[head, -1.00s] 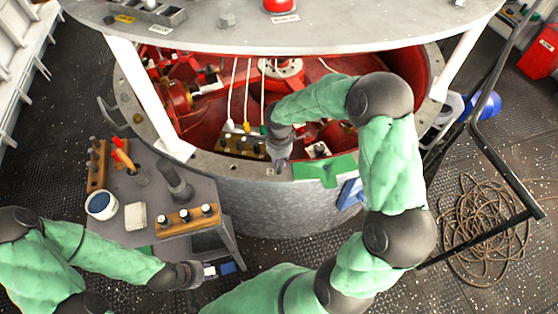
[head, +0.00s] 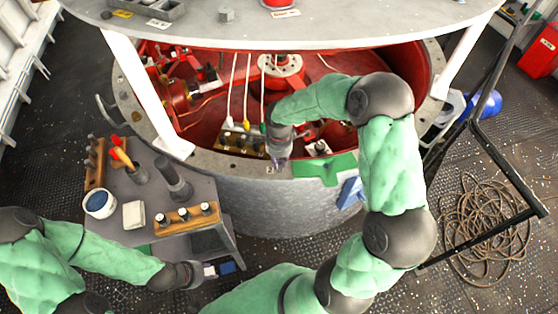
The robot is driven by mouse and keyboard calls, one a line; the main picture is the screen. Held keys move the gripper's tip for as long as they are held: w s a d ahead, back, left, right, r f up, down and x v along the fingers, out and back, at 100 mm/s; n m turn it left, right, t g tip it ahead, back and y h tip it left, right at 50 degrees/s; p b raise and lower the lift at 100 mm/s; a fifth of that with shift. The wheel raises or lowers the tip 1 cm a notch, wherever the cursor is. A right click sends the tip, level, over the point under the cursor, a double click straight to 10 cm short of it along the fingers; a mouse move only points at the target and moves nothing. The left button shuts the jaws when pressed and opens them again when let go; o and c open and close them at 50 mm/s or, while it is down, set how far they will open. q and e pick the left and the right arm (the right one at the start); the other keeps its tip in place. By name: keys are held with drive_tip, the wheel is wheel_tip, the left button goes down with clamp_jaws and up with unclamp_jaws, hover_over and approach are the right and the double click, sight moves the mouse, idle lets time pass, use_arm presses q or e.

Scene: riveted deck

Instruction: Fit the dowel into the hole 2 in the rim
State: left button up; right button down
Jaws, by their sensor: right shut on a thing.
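My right gripper (head: 280,160) points down at the front rim (head: 232,168) of the round red-lined tank, just left of the green patch. It is shut on the dowel, which is too small and too covered by the fingers to make out. The hole 2 under or near the fingertips cannot be told apart; a small mark shows on the rim beside them. I cannot tell whether the dowel is in the hole. My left gripper (head: 205,272) is low beside the grey side table; its fingers are too small to read, near a small blue-and-white item.
A green piece (head: 325,167) lies over the rim. White posts (head: 146,95) support the upper plate (head: 300,30).

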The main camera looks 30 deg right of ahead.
drive_tip(key=c, duration=1.1)
unclamp_jaws()
wheel_tip(320, 180, up, 12)
